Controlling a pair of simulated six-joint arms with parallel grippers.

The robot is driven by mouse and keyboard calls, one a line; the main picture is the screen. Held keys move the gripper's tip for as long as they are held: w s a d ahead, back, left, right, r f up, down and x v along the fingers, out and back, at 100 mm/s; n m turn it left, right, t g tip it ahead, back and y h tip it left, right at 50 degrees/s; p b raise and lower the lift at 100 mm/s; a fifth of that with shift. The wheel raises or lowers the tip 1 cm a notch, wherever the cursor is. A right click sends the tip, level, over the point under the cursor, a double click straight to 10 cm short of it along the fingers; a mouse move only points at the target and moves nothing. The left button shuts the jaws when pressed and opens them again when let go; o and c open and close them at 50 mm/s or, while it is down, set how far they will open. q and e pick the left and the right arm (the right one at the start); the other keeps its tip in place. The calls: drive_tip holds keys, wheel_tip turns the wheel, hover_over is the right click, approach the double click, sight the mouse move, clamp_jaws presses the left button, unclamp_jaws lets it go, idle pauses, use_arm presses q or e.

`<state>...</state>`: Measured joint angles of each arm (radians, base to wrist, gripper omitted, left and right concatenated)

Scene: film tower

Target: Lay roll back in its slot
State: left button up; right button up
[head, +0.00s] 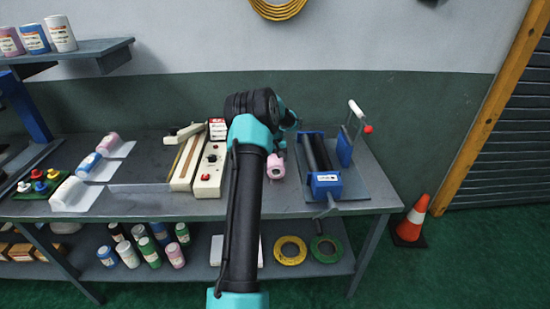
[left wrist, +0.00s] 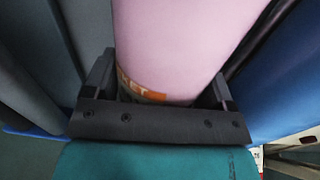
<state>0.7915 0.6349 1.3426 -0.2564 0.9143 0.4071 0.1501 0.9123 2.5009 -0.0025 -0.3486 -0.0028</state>
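A pink roll (left wrist: 185,40) with an orange label fills the middle of the left wrist view. My left gripper (left wrist: 160,90) has a finger against each side of it and looks shut on it. In the head view a pink roll (head: 275,167) shows beside the arm's end, over the bench between the cream device and the blue machine. The gripper's fingers are mostly hidden there behind the arm. At the bench's left, a pink roll (head: 108,143), a blue roll (head: 90,164) and a white roll (head: 68,194) lie in a row. My right gripper is not in view.
A blue machine (head: 325,184) with a dark roller stands at right. A cream device (head: 208,178) with a red button stands left of the arm. A button box (head: 38,186) is at far left. The lower shelf holds bottles and tape rolls (head: 290,250). A cone (head: 411,222) stands on the floor.

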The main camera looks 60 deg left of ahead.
use_arm(q)
drive_tip(key=o, duration=0.4)
drive_tip(key=r, duration=1.7)
drive_tip(key=shift+s+a+r, duration=0.15)
drive_tip(key=shift+s+r, duration=0.05)
drive_tip(key=shift+s, duration=0.15)
